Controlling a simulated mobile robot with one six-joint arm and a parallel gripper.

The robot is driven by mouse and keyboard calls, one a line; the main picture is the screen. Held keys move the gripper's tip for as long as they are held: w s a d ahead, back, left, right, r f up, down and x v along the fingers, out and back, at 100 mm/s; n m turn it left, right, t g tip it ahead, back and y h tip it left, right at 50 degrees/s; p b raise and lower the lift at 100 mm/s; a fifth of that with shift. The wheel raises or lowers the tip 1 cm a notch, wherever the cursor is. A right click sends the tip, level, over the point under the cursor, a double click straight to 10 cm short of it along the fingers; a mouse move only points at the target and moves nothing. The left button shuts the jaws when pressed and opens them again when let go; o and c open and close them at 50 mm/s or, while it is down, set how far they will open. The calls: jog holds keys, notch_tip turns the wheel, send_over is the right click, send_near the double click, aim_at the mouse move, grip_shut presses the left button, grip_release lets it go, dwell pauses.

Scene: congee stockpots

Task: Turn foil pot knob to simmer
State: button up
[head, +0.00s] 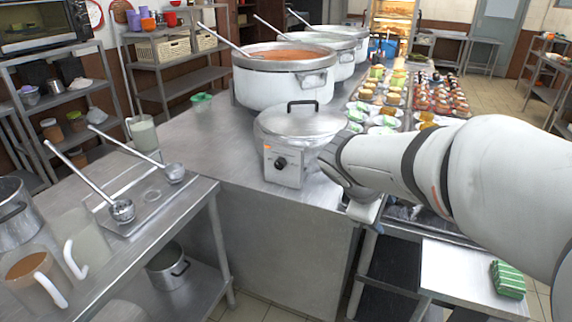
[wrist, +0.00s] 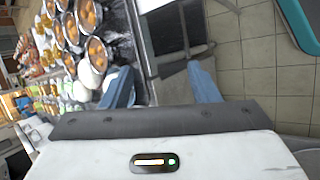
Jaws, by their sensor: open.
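The foil-coloured pot (head: 300,122) stands at the front of the steel counter, with a flat lid and a black loop handle. A white control box (head: 284,168) is on its front, with a black knob (head: 280,163) and a small orange mark above it. My gripper (head: 364,212) is to the right of the box and a little lower, apart from the knob. Its fingers are mostly hidden in the head view. In the wrist view my gripper (wrist: 160,84) shows two blue-grey fingers spread apart with nothing between them. The knob is not in the wrist view.
White stockpots (head: 285,78) with ladles stand behind on the counter (head: 215,145). Several filled bowls (head: 440,95) lie to the right. A lower steel table (head: 190,195) at left holds ladles and jugs. A green-striped packet (head: 507,280) lies at the lower right.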

jog(key=w+a+f+n+t+h+b, duration=0.1)
jog(key=w+a+f+n+t+b, duration=0.15)
jog(key=w, duration=0.25)
jog(key=w+a+f+n+t+h+b, duration=0.1)
jog(key=w+a+f+n+b, duration=0.15)
jog(key=w+n, duration=0.2)
jog(key=n+t+y+b, duration=0.2)
jog(key=n+t+b, duration=0.75)
jog(key=n, duration=0.45)
send_near(279, 166)
jog(key=w, duration=0.1)
jog(key=b+x, duration=0.1)
jog(key=x, duration=0.6)
jog(key=shift+w+d+b, duration=0.2)
jog(key=shift+b, duration=0.2)
jog(key=shift+c, duration=0.3)
